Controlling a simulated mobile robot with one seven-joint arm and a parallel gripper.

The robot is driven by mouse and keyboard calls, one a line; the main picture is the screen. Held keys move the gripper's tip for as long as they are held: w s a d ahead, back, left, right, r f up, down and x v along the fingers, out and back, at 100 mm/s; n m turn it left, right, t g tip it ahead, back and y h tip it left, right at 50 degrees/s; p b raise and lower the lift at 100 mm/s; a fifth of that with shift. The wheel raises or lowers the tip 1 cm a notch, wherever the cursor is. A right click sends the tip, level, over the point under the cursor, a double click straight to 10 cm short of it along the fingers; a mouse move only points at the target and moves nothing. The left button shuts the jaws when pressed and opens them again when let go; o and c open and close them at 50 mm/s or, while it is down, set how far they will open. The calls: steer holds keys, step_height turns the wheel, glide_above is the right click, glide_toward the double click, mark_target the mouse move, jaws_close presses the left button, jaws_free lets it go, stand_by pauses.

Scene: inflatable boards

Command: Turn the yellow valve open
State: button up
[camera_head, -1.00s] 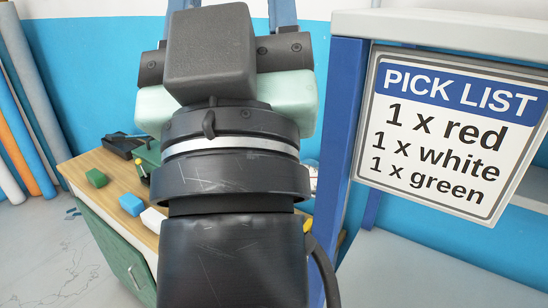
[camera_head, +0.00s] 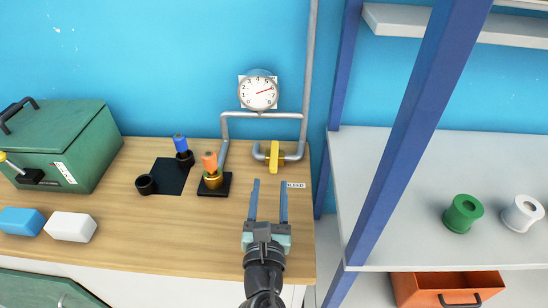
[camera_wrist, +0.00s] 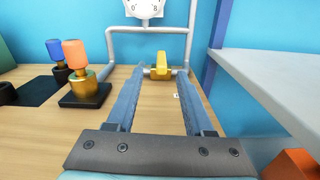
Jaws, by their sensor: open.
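The yellow valve (camera_head: 273,157) sits on a grey pipe near the back of the wooden bench, below a round white gauge (camera_head: 258,92). Its handle stands across the pipe. In the wrist view the valve (camera_wrist: 161,66) shows between and beyond my fingertips. My gripper (camera_head: 269,182) is open and empty, with its two blue fingers pointing at the valve from the front. The fingertips appear a short way in front of the valve, not touching it. A small label (camera_head: 296,185) lies to the right of the fingers.
An orange-topped fitting (camera_head: 210,163) on a black base and a blue-topped one (camera_head: 180,145) stand left of my gripper. A green box (camera_head: 75,140), a blue block (camera_head: 20,221) and a white block (camera_head: 72,226) are farther left. A blue post (camera_head: 415,130) and a shelf (camera_head: 350,200) are at right.

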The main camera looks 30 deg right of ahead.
mark_target(275, 142)
steer(key=shift+s+d+f+n, duration=0.1)
steer(key=shift+d+f+n, duration=0.05)
steer(key=shift+f+n, duration=0.3)
steer(key=shift+d+f, duration=0.1)
steer(key=shift+d, duration=0.05)
steer(key=b+x, duration=0.1)
steer(key=x, duration=1.1)
steer(key=shift+w+f, duration=0.15)
steer(key=shift+w, duration=0.2)
jaws_close()
stand_by(0.4)
